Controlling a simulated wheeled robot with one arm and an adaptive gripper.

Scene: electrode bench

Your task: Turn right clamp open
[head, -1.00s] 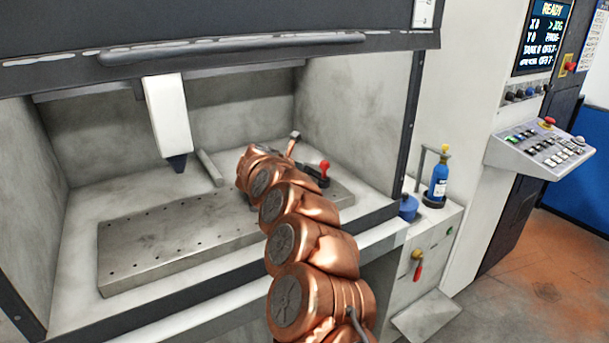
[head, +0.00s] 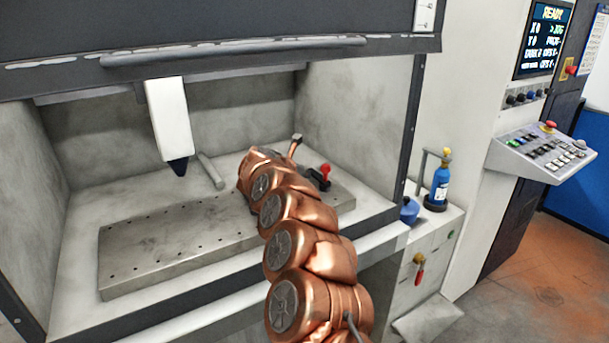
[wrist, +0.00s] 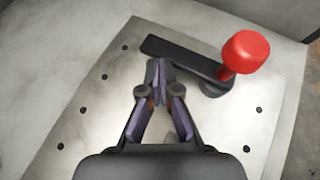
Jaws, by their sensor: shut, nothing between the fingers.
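The right clamp shows in the wrist view as a dark arm (wrist: 178,55) with a red knob (wrist: 246,52) at its right end, above a perforated metal plate (wrist: 110,85). In the head view its red knob (head: 325,169) stands at the plate's (head: 150,235) right end, with its lower part partly behind my arm. My gripper (wrist: 159,66) is shut and empty. In the wrist view its fingertips overlap the dark arm's near edge, left of the red knob; I cannot tell whether they touch it. In the head view my arm hides the gripper.
A white machine head (head: 168,120) hangs over the plate at left. The right enclosure wall (head: 355,120) stands close behind the clamp. A blue bottle (head: 440,183) is on the side cabinet outside. The plate's left part is clear.

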